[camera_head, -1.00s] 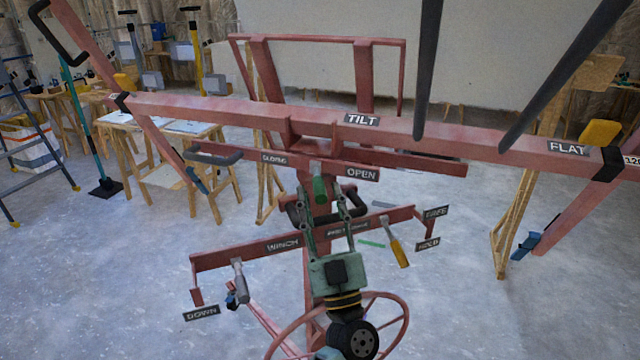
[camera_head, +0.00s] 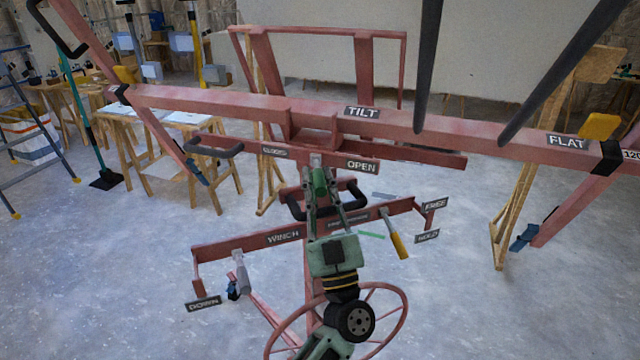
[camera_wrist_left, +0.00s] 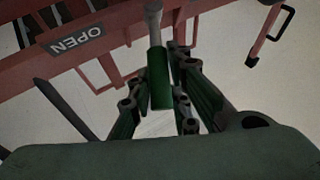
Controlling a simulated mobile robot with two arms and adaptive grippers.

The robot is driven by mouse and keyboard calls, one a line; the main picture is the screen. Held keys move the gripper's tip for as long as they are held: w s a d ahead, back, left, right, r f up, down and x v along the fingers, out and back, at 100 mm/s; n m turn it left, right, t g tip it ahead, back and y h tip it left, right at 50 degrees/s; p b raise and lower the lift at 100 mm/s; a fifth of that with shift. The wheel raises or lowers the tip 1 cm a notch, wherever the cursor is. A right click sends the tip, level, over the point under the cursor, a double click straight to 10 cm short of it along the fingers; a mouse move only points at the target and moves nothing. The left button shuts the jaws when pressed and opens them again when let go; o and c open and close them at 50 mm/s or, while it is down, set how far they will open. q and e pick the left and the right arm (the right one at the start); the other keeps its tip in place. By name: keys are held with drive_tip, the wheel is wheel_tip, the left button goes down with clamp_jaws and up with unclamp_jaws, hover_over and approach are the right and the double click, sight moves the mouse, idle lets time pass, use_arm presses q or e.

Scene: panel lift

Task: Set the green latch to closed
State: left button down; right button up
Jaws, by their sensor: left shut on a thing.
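The green latch (camera_head: 319,181) is a short green handle on a grey stem. It hangs below the red crossbar, between a blurred label (camera_head: 274,151) on the left and the OPEN label (camera_head: 361,166) on the right. My left gripper (camera_head: 320,188) comes up from below and is shut on the green handle. In the left wrist view the green handle (camera_wrist_left: 160,80) stands between the two fingers, with its grey stem above. The OPEN label also shows there (camera_wrist_left: 77,41), at upper left. My right gripper is not in view.
A black handlebar (camera_head: 352,203) sits right behind the fingers. Below are the WINCH bar (camera_head: 225,248), a yellow-handled lever (camera_head: 398,243) and a red handwheel (camera_head: 402,325). Two dark bars (camera_head: 430,65) come down at upper right. Open floor lies on both sides.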

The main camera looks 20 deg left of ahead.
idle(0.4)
use_arm(q)
drive_tip(key=shift+s+a+f+m+t+h, duration=0.1)
drive_tip(key=shift+a+m+t+h, duration=0.85)
drive_tip(key=shift+h, duration=1.7)
drive_tip(key=shift+s+a+r+m+t+h, duration=0.1)
drive_tip(key=shift+a+m+t+h, duration=0.8)
drive_tip(key=shift+h, duration=1.8)
drive_tip(key=shift+s+a+f+m+t+h, duration=0.1)
drive_tip(key=shift+a+m+t+h, duration=0.35)
drive_tip(key=shift+a+m+h, duration=1.15)
drive_tip(key=shift+w+d+m+h, duration=0.1)
drive_tip(key=shift+d+m+h, duration=0.15)
drive_tip(key=shift+d+h, duration=0.6)
drive_tip(key=shift+a, duration=0.25)
